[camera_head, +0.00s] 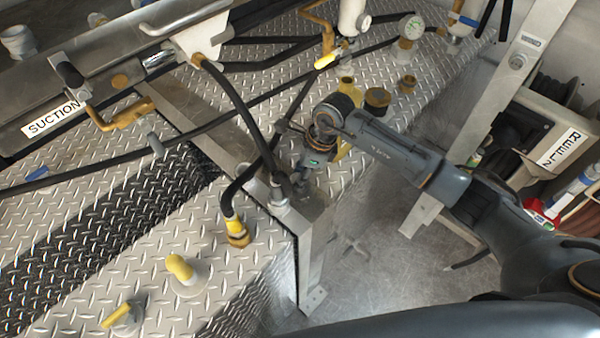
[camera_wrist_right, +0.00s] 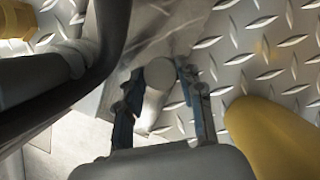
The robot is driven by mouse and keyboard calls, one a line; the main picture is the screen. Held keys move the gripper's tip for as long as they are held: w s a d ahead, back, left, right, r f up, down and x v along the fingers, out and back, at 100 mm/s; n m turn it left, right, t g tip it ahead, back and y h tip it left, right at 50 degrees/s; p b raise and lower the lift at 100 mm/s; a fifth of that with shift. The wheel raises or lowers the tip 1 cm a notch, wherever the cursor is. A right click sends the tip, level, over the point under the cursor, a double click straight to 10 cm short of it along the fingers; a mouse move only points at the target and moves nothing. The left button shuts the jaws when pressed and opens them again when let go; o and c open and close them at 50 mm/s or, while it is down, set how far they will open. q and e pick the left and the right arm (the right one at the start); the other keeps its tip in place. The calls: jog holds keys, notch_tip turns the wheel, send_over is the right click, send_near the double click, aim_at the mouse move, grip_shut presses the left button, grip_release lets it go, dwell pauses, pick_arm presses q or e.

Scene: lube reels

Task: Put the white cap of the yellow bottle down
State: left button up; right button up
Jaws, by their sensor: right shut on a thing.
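My right gripper (camera_head: 303,186) points down over the diamond-plate deck (camera_head: 400,115), near its edge. In the right wrist view its two blue-grey fingers (camera_wrist_right: 160,92) are shut on the white cap (camera_wrist_right: 160,72), a small pale round piece between the fingertips. Whether the cap touches the deck cannot be told. The yellow bottle (camera_head: 346,86) stands just behind the gripper, partly covered by my wrist. Its yellow side also shows at the right of the wrist view (camera_wrist_right: 275,135), beside the fingers and apart from the cap. My left gripper is out of view.
A black hose (camera_head: 236,185) with a yellow-collared fitting (camera_head: 237,232) runs close left of the gripper. A dark round cap (camera_head: 377,99), a small brown bottle (camera_head: 407,84) and a gauge (camera_head: 411,28) stand behind. Yellow-handled valves (camera_head: 180,267) are at front left. A reel cabinet (camera_head: 553,130) is at right.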

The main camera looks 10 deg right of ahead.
jog(key=shift+f, duration=0.2)
jog(key=o, duration=1.1)
jog(key=shift+r, duration=0.1)
jog(key=shift+r, duration=0.25)
jog(key=shift+d+r, duration=0.1)
jog(key=shift+r, duration=0.15)
jog(key=b+v, duration=0.2)
jog(key=v, duration=0.9)
jog(key=shift+d+r, duration=0.1)
jog(key=shift+r, duration=0.05)
